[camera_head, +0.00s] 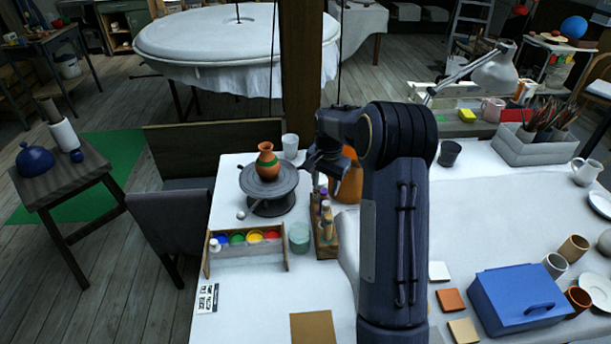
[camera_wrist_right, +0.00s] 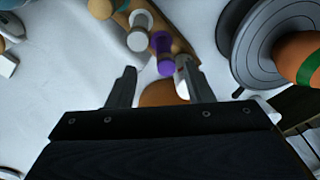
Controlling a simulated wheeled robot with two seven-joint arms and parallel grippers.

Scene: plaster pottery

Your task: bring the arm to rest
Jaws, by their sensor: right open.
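My right arm (camera_head: 383,220) reaches in from the lower middle of the head view, and its gripper (camera_head: 318,165) is over the white table, just right of the turntable. In the right wrist view the two fingers (camera_wrist_right: 157,85) stand apart with nothing held between them. Below them are a wooden rack of bottles (camera_head: 325,230) and an orange-brown pot (camera_head: 349,182), partly hidden by my arm. The orange vase (camera_head: 267,161) with a green band stands upright on the grey turntable (camera_head: 270,187), apart from the gripper. My left gripper does not show.
A paint box (camera_head: 245,252) and a glass (camera_head: 299,238) stand in front of the turntable. A blue box (camera_head: 515,298), tiles and cups are at the right front. A grey brush box (camera_head: 535,148) and a dark cup (camera_head: 449,153) stand farther back. The table's right middle is fairly clear.

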